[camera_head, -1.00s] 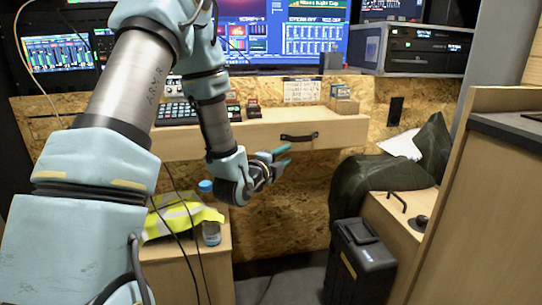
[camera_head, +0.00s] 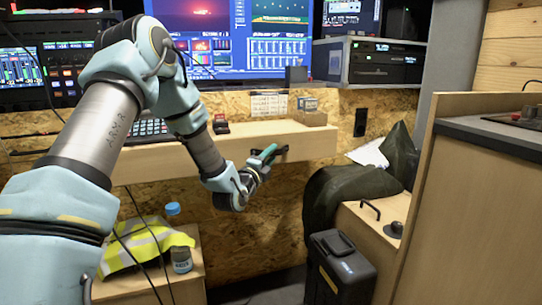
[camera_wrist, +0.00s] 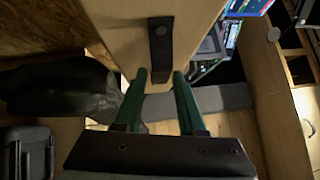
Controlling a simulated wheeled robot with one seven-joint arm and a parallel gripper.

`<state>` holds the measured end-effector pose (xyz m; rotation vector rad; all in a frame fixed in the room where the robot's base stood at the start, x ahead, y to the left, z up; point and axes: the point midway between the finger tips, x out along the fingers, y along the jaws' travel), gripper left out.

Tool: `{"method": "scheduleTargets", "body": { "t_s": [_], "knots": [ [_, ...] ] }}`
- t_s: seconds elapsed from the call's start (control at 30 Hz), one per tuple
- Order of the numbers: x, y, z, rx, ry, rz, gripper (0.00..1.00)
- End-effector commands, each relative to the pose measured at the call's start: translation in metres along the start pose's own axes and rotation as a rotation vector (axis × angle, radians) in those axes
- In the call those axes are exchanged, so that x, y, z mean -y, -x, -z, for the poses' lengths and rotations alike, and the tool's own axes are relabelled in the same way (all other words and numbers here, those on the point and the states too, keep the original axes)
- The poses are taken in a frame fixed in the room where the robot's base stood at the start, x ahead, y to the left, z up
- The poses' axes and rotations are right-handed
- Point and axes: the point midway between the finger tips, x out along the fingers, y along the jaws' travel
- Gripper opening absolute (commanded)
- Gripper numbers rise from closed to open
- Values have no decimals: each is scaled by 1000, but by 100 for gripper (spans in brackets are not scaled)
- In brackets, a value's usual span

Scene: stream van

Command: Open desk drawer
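The desk drawer (camera_head: 215,158) has a pale wooden front below the desktop, and I see no clear gap around it. Its black bar handle (camera_head: 283,154) is partly hidden behind my gripper (camera_head: 268,153) in the head view. In the wrist view, the handle (camera_wrist: 160,42) lies on the pale drawer front (camera_wrist: 125,35), just beyond the tips of my gripper (camera_wrist: 160,73). The two green fingers are apart with nothing between them, one towards each side of the handle's near end. I cannot tell whether they touch it.
A dark bag or jacket (camera_head: 345,195) and a black case (camera_head: 340,270) stand right of the drawer. A wooden cabinet (camera_head: 455,215) stands further right. A yellow vest (camera_head: 145,245) and a bottle (camera_head: 180,255) are on a low box at lower left. Floor shows between.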

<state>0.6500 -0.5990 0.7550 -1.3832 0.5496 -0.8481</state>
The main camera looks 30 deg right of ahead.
Motion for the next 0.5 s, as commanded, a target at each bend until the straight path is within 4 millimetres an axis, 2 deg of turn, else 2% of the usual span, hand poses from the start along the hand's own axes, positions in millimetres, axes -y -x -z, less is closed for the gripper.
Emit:
{"method": "scheduleTargets", "body": {
  "t_s": [0.33,0.5],
  "knots": [
    [0,-4,0,0,0,-1,39],
    [0,-4,0,0,0,-1,21]
  ]
}}
